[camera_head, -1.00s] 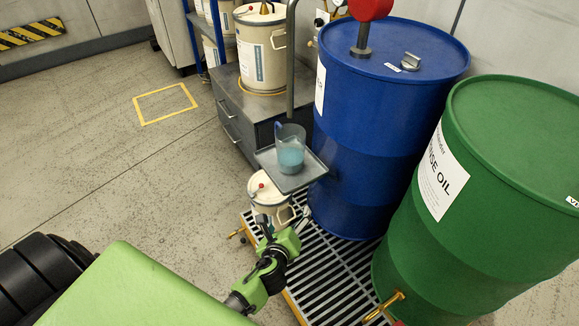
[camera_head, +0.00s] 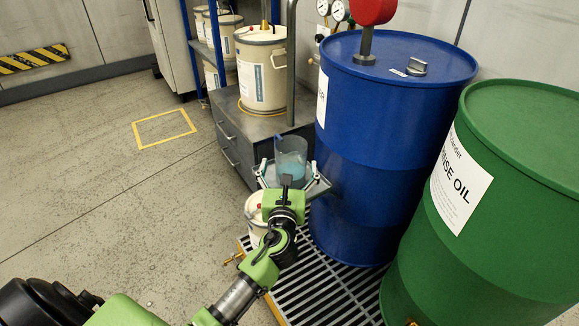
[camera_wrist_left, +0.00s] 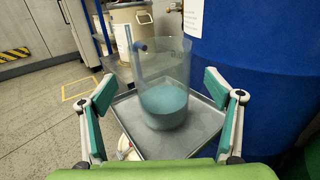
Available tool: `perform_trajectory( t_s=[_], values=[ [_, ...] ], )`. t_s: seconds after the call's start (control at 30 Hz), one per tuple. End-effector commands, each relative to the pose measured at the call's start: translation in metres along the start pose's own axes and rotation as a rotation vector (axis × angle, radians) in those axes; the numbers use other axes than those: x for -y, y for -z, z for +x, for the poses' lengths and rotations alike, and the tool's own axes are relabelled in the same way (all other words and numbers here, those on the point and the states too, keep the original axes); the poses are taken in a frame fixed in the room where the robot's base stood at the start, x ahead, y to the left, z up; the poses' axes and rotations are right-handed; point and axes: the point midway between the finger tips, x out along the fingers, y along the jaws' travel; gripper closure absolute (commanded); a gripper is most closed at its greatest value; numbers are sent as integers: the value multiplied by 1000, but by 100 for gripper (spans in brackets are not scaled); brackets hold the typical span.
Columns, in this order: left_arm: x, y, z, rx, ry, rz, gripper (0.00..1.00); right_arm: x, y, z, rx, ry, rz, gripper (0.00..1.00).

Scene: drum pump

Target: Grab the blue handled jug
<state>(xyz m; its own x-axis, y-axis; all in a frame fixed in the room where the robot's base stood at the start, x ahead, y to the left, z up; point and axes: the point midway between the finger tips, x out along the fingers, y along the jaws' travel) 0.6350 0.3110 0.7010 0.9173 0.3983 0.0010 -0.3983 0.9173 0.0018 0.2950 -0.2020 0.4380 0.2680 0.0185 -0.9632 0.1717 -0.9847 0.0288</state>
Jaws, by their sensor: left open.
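The clear jug (camera_head: 291,157) with pale blue liquid stands upright on a small grey tray (camera_head: 316,188) in front of the blue drum. In the left wrist view the jug (camera_wrist_left: 163,95) is in the middle, with its blue handle (camera_wrist_left: 139,46) at the upper left. My left gripper (camera_head: 288,172) is at the near edge of the tray, in front of the jug. In the left wrist view its two fingers (camera_wrist_left: 160,98) are spread wide, one on each side of the jug, with gaps to it. My right gripper is not in view.
The blue drum (camera_head: 370,140) stands right behind the tray, and a green drum (camera_head: 510,190) stands to the right. A white pail (camera_head: 256,222) is below the tray. A grey cabinet (camera_head: 240,135) stands at the left back. The floor at the left is clear.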

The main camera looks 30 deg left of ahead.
Motion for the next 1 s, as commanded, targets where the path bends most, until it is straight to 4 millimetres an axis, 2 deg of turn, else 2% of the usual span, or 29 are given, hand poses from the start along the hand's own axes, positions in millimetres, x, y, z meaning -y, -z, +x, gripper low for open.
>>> perform_trajectory(
  t_s=[0.17,0.5,0.77,0.87,0.97,1.0],
  values=[
    [0,0,12,0,-1,-2,17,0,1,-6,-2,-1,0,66],
    [2,-2,56,-1,-1,-2,17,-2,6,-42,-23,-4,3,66],
    [2,-2,60,-2,0,-1,17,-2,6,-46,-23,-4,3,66],
    [2,-2,59,-2,-1,-2,38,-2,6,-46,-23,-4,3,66],
    [2,-2,59,-2,-1,-2,64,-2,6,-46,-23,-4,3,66],
    [2,-2,59,-2,-1,-2,66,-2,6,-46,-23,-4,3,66]
  ],
)
